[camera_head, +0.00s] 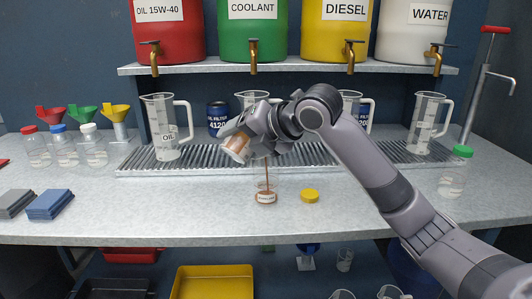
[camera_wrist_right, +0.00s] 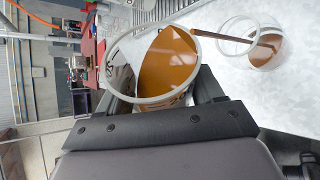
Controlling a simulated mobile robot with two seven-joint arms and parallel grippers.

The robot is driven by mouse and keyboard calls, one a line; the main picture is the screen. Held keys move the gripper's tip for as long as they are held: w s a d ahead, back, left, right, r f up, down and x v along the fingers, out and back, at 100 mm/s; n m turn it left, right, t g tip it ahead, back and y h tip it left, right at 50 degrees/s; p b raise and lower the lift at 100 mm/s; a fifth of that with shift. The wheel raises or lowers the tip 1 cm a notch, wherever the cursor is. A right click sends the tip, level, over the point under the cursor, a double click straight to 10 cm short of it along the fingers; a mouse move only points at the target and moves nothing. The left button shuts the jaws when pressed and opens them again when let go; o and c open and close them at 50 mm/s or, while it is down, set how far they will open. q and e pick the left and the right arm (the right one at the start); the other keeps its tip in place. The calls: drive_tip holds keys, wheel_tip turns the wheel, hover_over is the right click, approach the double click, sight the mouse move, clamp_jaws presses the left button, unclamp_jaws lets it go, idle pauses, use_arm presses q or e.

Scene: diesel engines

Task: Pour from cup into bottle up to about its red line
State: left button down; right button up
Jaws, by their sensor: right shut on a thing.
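My right gripper (camera_head: 243,132) is shut on a clear cup (camera_head: 236,147) of brown liquid and holds it tilted above the counter. In the right wrist view the cup (camera_wrist_right: 168,62) lies between the fingers, with brown liquid reaching its rim. A thin brown stream (camera_head: 267,172) falls from it into a small clear open bottle (camera_head: 266,196) standing upright on the counter. The bottle holds brown liquid low down; the stream also enters the bottle (camera_wrist_right: 266,47) in the wrist view. I cannot make out the red line. My left gripper is not in view.
A yellow cap (camera_head: 309,196) lies right of the bottle. Clear jugs (camera_head: 165,127) stand behind on a ribbed drip tray (camera_head: 130,163), below a shelf (camera_head: 200,68) of drums with taps. Capped bottles (camera_head: 66,150) stand at left, a green-capped bottle (camera_head: 452,180) at right.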

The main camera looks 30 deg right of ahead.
drive_tip(key=shift+r, duration=0.15)
idle(0.5)
drive_tip(key=shift+f+m+y+b, duration=0.6)
drive_tip(key=shift+f+y+b, duration=0.35)
drive_tip(key=shift+b, duration=1.1)
drive_tip(key=shift+r+m+y+b, duration=0.35)
drive_tip(key=shift+m+b, duration=0.1)
drive_tip(key=shift+m, duration=0.15)
idle(1.8)
drive_tip(key=shift+w+d+r+m+y+p, duration=0.1)
drive_tip(key=shift+d+r+m+y+p, duration=0.4)
drive_tip(key=shift+p, duration=0.15)
idle(1.8)
drive_tip(key=shift+f, duration=0.15)
